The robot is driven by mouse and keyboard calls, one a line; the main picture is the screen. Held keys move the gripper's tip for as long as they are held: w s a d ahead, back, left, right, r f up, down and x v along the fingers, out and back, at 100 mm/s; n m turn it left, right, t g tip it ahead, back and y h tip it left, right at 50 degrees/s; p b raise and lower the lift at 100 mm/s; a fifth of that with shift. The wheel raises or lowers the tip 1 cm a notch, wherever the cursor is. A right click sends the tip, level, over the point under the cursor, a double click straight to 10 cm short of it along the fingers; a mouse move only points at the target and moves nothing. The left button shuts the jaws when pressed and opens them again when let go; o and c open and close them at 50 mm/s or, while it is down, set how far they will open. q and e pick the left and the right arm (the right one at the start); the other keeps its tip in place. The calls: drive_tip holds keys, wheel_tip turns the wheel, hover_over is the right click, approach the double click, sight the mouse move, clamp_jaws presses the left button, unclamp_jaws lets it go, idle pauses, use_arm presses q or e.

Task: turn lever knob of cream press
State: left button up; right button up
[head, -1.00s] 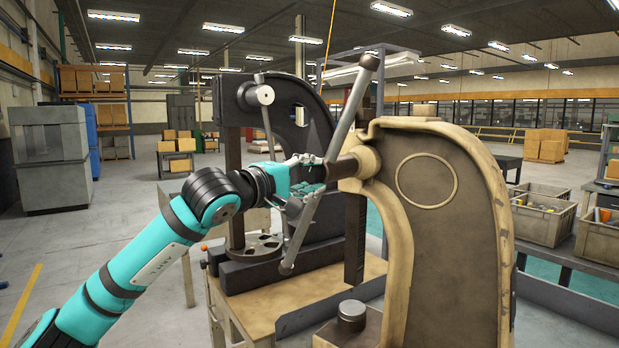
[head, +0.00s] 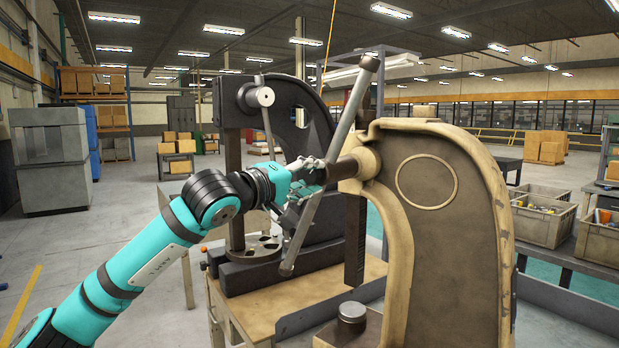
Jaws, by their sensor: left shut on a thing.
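The cream press (head: 440,200) stands at the right, with its tan C-shaped frame facing me. Its grey lever bar (head: 345,120) slants through the hub (head: 350,168), from an upper end knob (head: 369,63) to a lower end knob (head: 286,269). My left gripper (head: 308,180) is at the middle of the bar, just left of the hub, and appears shut on the lever there. Its fingers overlap the bar, so the exact contact is hard to see. Both end knobs are clear of the gripper. My right gripper is not in view.
A dark press (head: 285,100) with its own lever stands close behind my gripper, on a wooden bench (head: 255,308). Grey bins (head: 545,220) with parts stand at the right. Open floor lies at the left.

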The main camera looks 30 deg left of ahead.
use_arm(q)
drive_tip(key=shift+f, duration=0.15)
drive_tip(key=o, duration=1.1)
drive_tip(key=shift+o, duration=0.2)
drive_tip(key=s+a, duration=0.1)
drive_tip(key=s, duration=1.1)
drive_tip(key=shift+a, duration=0.15)
